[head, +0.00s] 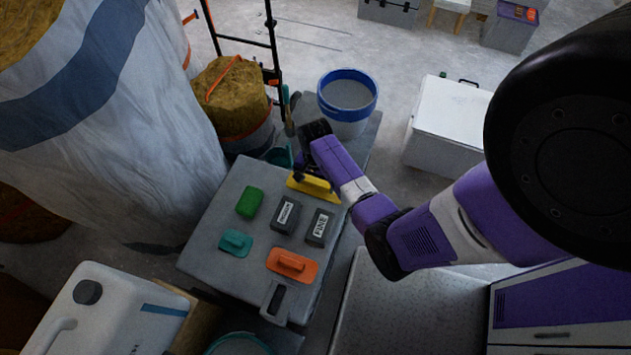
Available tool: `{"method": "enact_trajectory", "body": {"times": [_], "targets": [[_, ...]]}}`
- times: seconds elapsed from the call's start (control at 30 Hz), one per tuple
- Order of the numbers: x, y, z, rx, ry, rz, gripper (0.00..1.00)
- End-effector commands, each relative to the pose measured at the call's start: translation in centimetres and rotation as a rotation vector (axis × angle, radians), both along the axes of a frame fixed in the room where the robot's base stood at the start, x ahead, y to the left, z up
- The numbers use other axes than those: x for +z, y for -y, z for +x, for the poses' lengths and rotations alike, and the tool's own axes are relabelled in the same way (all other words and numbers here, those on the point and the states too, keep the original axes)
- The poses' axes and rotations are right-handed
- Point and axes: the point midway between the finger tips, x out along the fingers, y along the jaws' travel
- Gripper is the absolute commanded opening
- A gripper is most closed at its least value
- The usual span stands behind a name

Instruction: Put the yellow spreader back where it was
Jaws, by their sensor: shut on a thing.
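The yellow spreader (318,189) is at the far right edge of the grey work table (205,207). My gripper (305,172) is above it at its far-left end and is shut on it, though the arm hides most of the fingers and the grip. I cannot tell whether the spreader touches the table top or hangs just above it. Nearer on the table lie a green block (250,202), two dark labelled blocks (286,214) (320,228), a teal float (235,242), an orange float (291,264) and a grey trowel-like tool (276,300).
A blue-rimmed bucket (346,97) stands behind the table. A straw-coloured sack (232,95) and a black hand truck (245,40) are at the back left. A large wrapped bale (110,130) crowds the left. A white-lidded box (453,112) stands at the right.

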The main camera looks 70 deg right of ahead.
Motion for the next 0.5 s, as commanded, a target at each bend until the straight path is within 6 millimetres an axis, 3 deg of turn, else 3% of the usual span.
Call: {"method": "enact_trajectory", "body": {"times": [0.13, 0.17, 0.2, 0.5], "targets": [[-0.32, 0.01, 0.02, 0.000, 0.000, 0.000, 0.52], [-0.33, 0.00, 0.01, 0.000, 0.000, 0.000, 0.96], [-0.26, 0.00, 0.01, 0.000, 0.000, 0.000, 1.00], [0.17, 0.02, 0.01, 0.000, 0.000, 0.000, 1.00]]}}
